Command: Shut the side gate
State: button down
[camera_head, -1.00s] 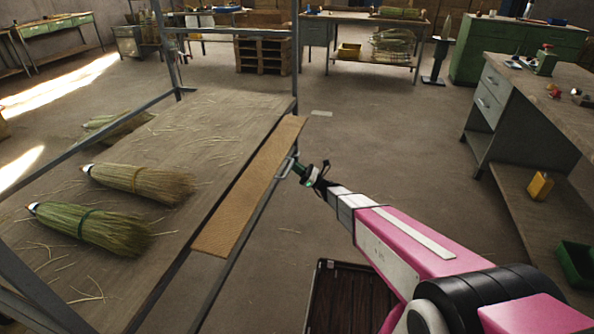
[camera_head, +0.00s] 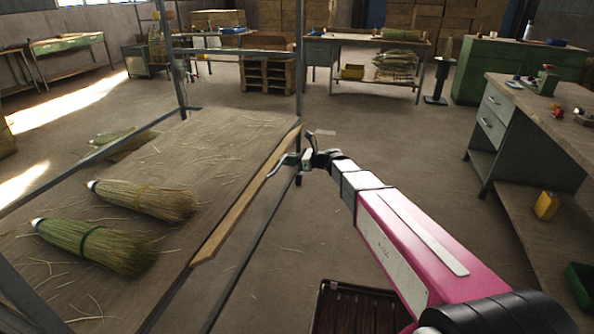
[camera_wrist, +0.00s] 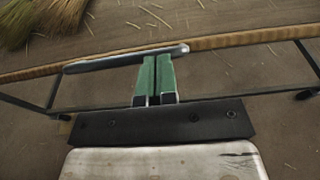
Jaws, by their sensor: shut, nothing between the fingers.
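The side gate (camera_head: 246,198) is a long tan wooden panel along the right side of a metal-framed bench (camera_head: 225,140). It shows as a narrow strip, nearly edge-on, raised beside the bench top. A grey bar handle (camera_wrist: 95,65) is on its outer side. My gripper (camera_head: 290,160) is outside the gate near its far end, at the handle. In the wrist view its green fingers (camera_wrist: 156,62) are together and empty, with their tips against or just under the bar; exact contact is unclear.
Brooms (camera_head: 95,245) and loose straw lie on the bench top. A grey frame post (camera_head: 299,70) stands at the gate's far end. A dark slatted crate (camera_head: 355,308) is on the floor below my arm.

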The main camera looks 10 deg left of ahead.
jog(key=a+r+h, duration=0.3)
jog(key=a+h, duration=0.1)
jog(key=a, duration=0.3)
jog(key=w+a+r+h, duration=0.1)
jog(key=a+r+h, duration=0.3)
jog(key=a, duration=0.3)
jog(key=shift+r+g, duration=0.2)
jog(key=shift+g, duration=0.2)
jog(key=shift+a, duration=0.1)
